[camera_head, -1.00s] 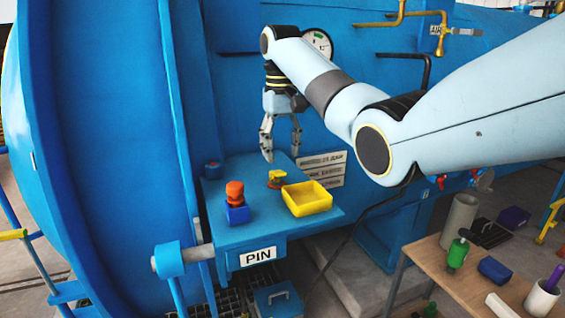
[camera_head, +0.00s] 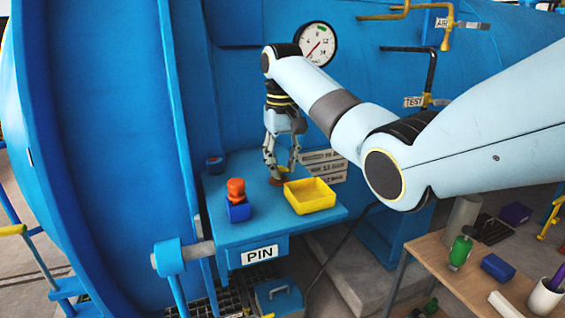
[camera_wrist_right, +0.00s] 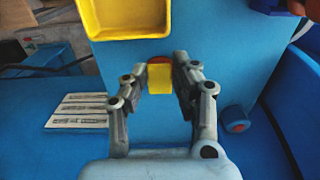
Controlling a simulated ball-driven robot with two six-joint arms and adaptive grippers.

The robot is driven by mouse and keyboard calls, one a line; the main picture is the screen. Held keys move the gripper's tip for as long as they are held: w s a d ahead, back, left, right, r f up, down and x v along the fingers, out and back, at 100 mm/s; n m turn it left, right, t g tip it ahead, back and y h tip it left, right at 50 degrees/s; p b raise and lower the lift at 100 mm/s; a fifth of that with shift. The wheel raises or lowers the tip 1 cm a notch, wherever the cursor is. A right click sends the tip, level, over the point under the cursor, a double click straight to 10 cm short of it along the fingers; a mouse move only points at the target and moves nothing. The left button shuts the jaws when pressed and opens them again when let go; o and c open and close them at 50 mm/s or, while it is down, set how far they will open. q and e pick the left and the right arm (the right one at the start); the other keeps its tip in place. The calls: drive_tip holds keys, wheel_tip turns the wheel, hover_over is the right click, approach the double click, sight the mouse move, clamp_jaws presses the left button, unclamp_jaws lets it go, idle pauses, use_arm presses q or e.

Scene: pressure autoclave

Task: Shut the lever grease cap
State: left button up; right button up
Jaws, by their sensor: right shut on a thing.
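The lever grease cap (camera_head: 277,182) is a small yellow and red piece on the blue shelf (camera_head: 262,225). In the wrist view its yellow lever (camera_wrist_right: 160,82) shows between the fingertips, with a red part just beyond it. My right gripper (camera_head: 281,172) reaches down over it from behind. In the wrist view my right gripper (camera_wrist_right: 163,76) is shut on the yellow lever, one finger on each side. In the head view the fingers hide much of the cap, and I cannot tell its lever angle. My left gripper is not in view.
A yellow tray (camera_head: 326,204) stands close to the right of the cap. An orange-red knob (camera_head: 236,187) on a blue block stands to the left in front. A small blue fitting (camera_head: 214,165) is at the back left. The blue vessel wall rises behind.

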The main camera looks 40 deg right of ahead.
drive_tip(key=shift+s+f+t+h, duration=0.3)
drive_tip(key=shift+f+t, duration=0.15)
drive_tip(key=shift+t, duration=0.55)
clamp_jaws()
drive_tip(key=shift+s+f+t, duration=0.1)
drive_tip(key=shift+f+t, duration=0.1)
drive_tip(key=shift+t, duration=0.4)
drive_tip(key=o, duration=1)
unclamp_jaws()
drive_tip(key=shift+r, duration=0.3)
drive_tip(key=v, duration=0.7)
